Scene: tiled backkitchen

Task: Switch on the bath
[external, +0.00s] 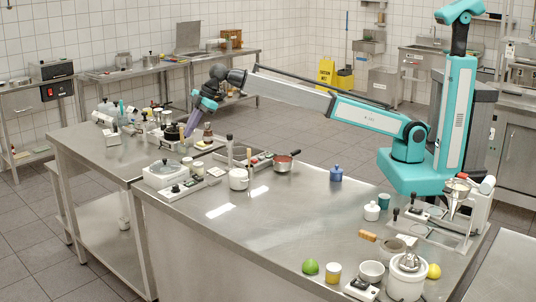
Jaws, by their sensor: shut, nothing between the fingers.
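My gripper (188,134) hangs from the teal and black wrist at the far end of my outstretched arm, over the back left part of the steel bench. Its grey-purple fingers point down and are shut, with nothing seen between them. The tips are close to a dark round-topped appliance (172,131); I cannot tell whether they touch it. A white box with a round lid (166,172) stands nearer the camera, with a switch panel (181,189) in front. Which of these is the bath I cannot tell, and any switch at the fingertips is too small to make out.
Bottles and small jars crowd the bench around my gripper. A blue jar (336,173) stands further right. The bench's front middle is clear.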

